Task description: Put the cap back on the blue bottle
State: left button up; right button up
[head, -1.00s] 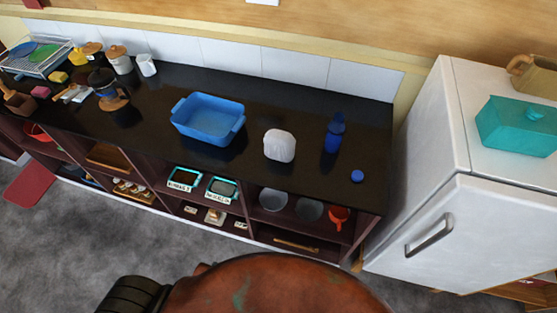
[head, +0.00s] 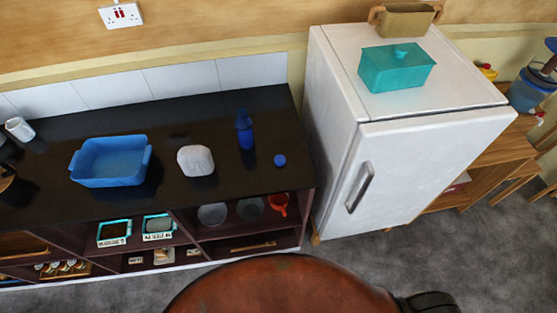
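The blue bottle (head: 245,132) stands upright on the dark countertop (head: 215,106), near its right end. A small round blue cap (head: 280,160) lies on the counter to the right of the bottle and nearer to me, apart from it. Neither of my grippers shows in the head view, so I cannot see whether they are open or shut.
A white rounded object (head: 195,160) and a blue basin (head: 110,161) stand left of the bottle. A white fridge (head: 400,150), with a teal lidded box (head: 397,68) and a tan container (head: 404,20) on top, stands right of the counter. Grey floor (head: 470,240) lies in front.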

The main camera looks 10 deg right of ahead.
aim_at(243, 124)
jog(key=k, duration=0.5)
jog(key=u, duration=1.2)
jog(key=i, duration=1.1)
jog(key=z, duration=1.95)
